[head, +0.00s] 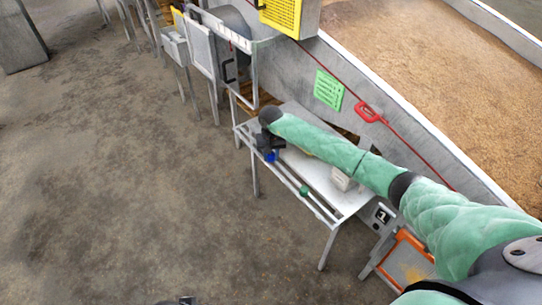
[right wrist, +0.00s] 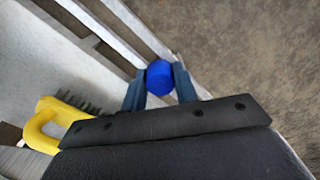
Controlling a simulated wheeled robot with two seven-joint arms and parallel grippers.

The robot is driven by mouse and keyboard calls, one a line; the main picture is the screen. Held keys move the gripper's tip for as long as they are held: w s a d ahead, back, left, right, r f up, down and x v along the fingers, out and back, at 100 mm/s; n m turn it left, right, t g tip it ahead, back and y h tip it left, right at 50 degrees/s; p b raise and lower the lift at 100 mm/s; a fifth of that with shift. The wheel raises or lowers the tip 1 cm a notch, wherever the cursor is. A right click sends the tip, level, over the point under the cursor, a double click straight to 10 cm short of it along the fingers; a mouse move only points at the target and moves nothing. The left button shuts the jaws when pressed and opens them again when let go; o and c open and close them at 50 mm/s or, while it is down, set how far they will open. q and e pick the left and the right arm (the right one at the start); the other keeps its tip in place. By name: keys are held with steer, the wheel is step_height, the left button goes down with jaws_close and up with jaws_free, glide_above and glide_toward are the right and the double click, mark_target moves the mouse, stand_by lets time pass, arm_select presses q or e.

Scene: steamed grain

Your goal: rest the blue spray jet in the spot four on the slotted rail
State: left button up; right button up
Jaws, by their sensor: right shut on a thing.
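The blue spray jet (right wrist: 159,77) shows as a round blue end between the two fingers of my right gripper (right wrist: 160,90), which is shut on it. In the head view my right gripper (head: 268,148) is at the far end of the table, with the blue jet (head: 271,157) just below it. The slotted rail (head: 321,206) runs along the table's long front side; its pale bars (right wrist: 112,38) pass beside and behind the jet in the right wrist view. Whether the jet touches the rail I cannot tell. A dark piece at the bottom edge may be my left gripper (head: 178,301).
A green piece (head: 304,191) sits on the rail. A white block (head: 343,178) stands on the table (head: 330,195). A yellow-handled brush (right wrist: 42,128) lies close by in the right wrist view. A grain bed wall (head: 320,60) rises behind. The floor in front is clear.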

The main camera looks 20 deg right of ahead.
arm_select(q)
steer(key=shift+w+d+r, duration=0.1)
steer(key=shift+r, duration=0.05)
arm_select(e)
steer(key=o, duration=1)
steer(key=shift+o, duration=0.2)
arm_select(q)
steer(key=shift+a, duration=0.2)
arm_select(e)
steer(key=shift+r, duration=0.1)
steer(key=shift+r, duration=0.3)
step_height(320, 180, up, 6)
steer(key=shift+f+b, duration=0.1)
steer(key=shift+b, duration=0.7)
steer(key=shift+r, duration=0.6)
arm_select(q)
steer(key=f, duration=0.1)
steer(key=d+f, duration=0.1)
steer(key=d, duration=0.1)
steer(key=shift+w+d+f+t+h, duration=0.25)
steer(key=shift+w+f+t+h, duration=0.05)
steer(key=shift+f+t, duration=0.1)
